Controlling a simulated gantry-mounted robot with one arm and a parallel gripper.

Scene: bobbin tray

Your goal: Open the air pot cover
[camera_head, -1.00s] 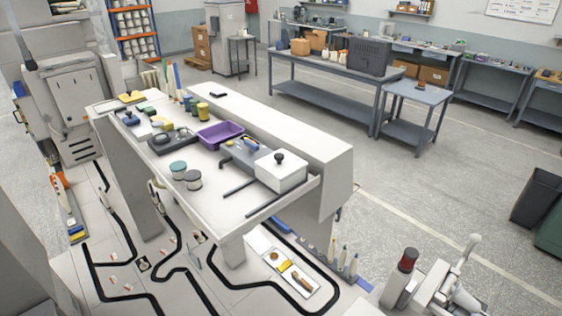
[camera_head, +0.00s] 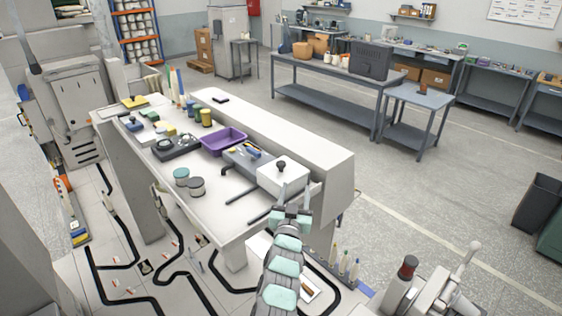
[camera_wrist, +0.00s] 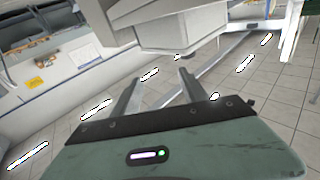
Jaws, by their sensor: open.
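The air pot appears to be the white box (camera_head: 281,181) at the near right end of the bench, with a black knob (camera_head: 281,164) on its flat top. Its cover looks closed. My gripper (camera_head: 294,190) is at the near side of this box, fingers pointing up toward it in the picture. In the wrist view my gripper (camera_wrist: 157,88) has its two fingers spread apart with nothing between them. A pale block (camera_wrist: 178,32) shows beyond the fingertips there; I cannot tell if it is the pot. Touching is not visible.
Left of the white box are a purple tray (camera_head: 224,141), a grey tray with small tools and two lidded round tins (camera_head: 196,187). Dark bars (camera_head: 241,195) lie by the bench's front edge (camera_head: 236,235). A raised white ledge (camera_head: 300,140) runs behind.

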